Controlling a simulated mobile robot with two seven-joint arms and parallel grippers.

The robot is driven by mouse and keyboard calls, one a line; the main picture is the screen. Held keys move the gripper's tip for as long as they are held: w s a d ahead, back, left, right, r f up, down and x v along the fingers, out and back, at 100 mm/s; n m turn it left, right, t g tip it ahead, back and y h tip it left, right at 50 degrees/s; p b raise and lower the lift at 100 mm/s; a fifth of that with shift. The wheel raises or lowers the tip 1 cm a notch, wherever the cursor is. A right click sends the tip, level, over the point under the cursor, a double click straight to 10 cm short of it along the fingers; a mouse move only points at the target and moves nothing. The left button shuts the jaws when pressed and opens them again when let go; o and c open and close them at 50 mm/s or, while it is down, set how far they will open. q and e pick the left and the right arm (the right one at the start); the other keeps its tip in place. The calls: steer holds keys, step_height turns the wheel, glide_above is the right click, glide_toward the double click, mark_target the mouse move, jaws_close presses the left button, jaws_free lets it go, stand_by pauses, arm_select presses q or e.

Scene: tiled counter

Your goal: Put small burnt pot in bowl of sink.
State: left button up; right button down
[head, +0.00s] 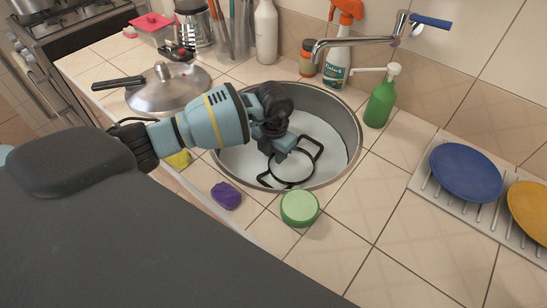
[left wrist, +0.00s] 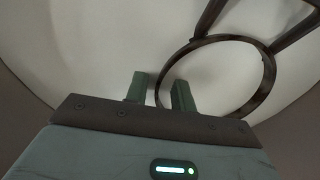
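A silver pan with a lid and dark handles (head: 168,88) stands on the counter left of the sink; I cannot tell whether it is the burnt pot. The round metal sink bowl (head: 340,112) has a pale inside. A black ring-shaped rack with looped arms (head: 293,181) lies in it. My left gripper (head: 275,154) is down inside the sink, over the rack's edge. In the left wrist view, the fingers of my left gripper (left wrist: 160,92) are apart, with part of the ring (left wrist: 268,75) seen between and beside them. No pot shows between them. My right gripper is out of view.
A green round container (head: 299,208) and a purple sponge (head: 226,195) lie at the sink's front. Behind are a faucet (head: 355,42), a spray bottle (head: 337,55) and a green soap bottle (head: 381,100). A dish rack with plates (head: 430,190) is right. Front-right tiles are clear.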

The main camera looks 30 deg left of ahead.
arm_select(q)
step_height(320, 180, up, 10)
steer(key=shift+w+r, duration=0.1)
steer(key=shift+r, duration=0.65)
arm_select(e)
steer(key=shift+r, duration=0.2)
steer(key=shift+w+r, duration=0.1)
